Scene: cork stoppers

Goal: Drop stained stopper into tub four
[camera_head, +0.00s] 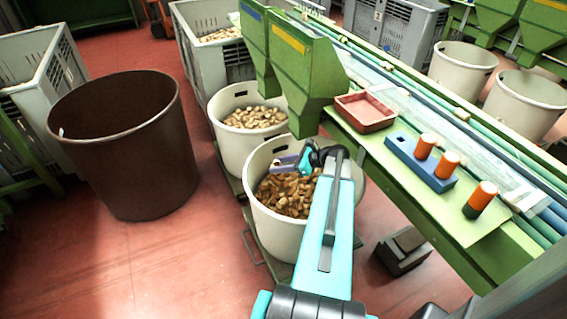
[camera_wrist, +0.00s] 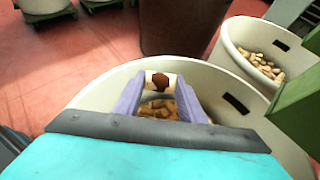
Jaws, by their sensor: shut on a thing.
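My gripper (camera_wrist: 160,84) is shut on a pale stopper with a dark brown stain (camera_wrist: 160,80), held crosswise between the two lavender fingertips. In the head view my gripper (camera_head: 284,163) is above the near cream tub (camera_head: 262,222), over its far left part; the stopper cannot be made out there. This tub holds many brown stoppers (camera_head: 287,194), and its rim (camera_wrist: 90,93) surrounds the fingers in the wrist view. A second cream tub (camera_head: 226,150) with paler stoppers stands just behind. I see no numbers on the tubs.
A large dark brown bin (camera_head: 128,150) stands on the red floor to the left. Green chutes (camera_head: 305,75) hang over the tubs. A green bench at the right carries a reddish tray (camera_head: 365,112) and a blue block (camera_head: 420,162) with orange-topped cylinders. Grey crates stand behind.

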